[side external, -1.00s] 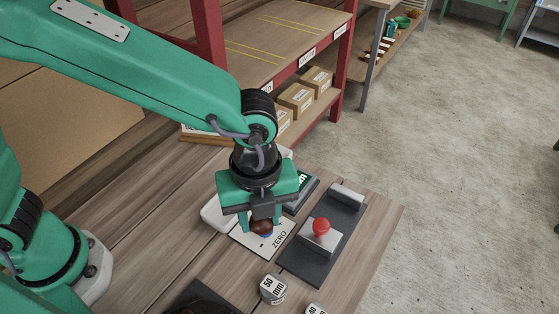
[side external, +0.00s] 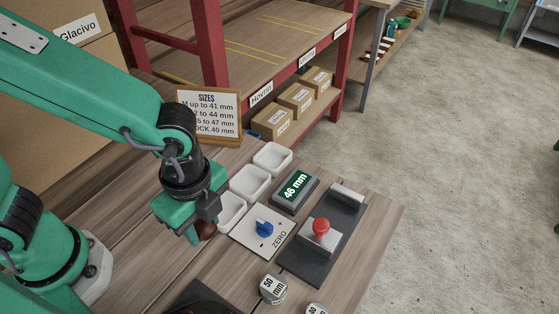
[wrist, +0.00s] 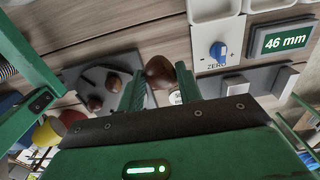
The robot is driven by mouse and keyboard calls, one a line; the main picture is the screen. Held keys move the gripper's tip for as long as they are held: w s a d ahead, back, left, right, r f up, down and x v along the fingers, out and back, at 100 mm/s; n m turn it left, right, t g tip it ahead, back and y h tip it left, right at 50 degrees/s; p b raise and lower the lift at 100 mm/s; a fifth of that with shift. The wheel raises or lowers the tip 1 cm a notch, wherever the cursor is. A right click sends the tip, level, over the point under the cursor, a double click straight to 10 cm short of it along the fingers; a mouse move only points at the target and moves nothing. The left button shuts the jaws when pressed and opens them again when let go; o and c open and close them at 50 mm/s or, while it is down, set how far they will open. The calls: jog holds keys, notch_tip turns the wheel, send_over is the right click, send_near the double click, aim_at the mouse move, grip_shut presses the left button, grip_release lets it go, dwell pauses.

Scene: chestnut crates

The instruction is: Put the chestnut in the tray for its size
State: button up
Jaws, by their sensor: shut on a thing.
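My gripper (side external: 203,236) is shut on a brown chestnut (side external: 208,230), left of the dial plate and near the closest tray. The wrist view shows the chestnut (wrist: 160,71) at the fingertips. Three small white trays stand in a row: near (side external: 241,223), middle (side external: 264,192) and far (side external: 286,166); my gripper partly hides the near one. All that shows of the trays' insides looks empty. The display (side external: 294,187) reads 46 mm. The sizes sign (side external: 210,115) is partly covered by my arm; its visible lines include "up to 41 mm", "to 44 mm" and "to 47 mm".
A measuring stand with a red knob (side external: 320,227) is at the right. A white plate (side external: 280,240) marked ZERO carries a blue knob (side external: 264,229). Metal blocks (side external: 273,289) stand in front. In the wrist view, a dark holder (wrist: 122,68) has chestnuts on it. Shelving rises behind.

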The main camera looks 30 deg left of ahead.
send_over(224, 214)
notch_tip(224, 214, down, 7)
jog(key=shift+r, duration=0.1)
jog(key=shift+f, duration=2.1)
jog(key=o, duration=0.7)
jog(key=shift+f, duration=0.1)
jog(key=shift+o, duration=0.2)
notch_tip(224, 214, up, 12)
jog(key=shift+w, duration=0.25)
jog(key=shift+r, duration=0.2)
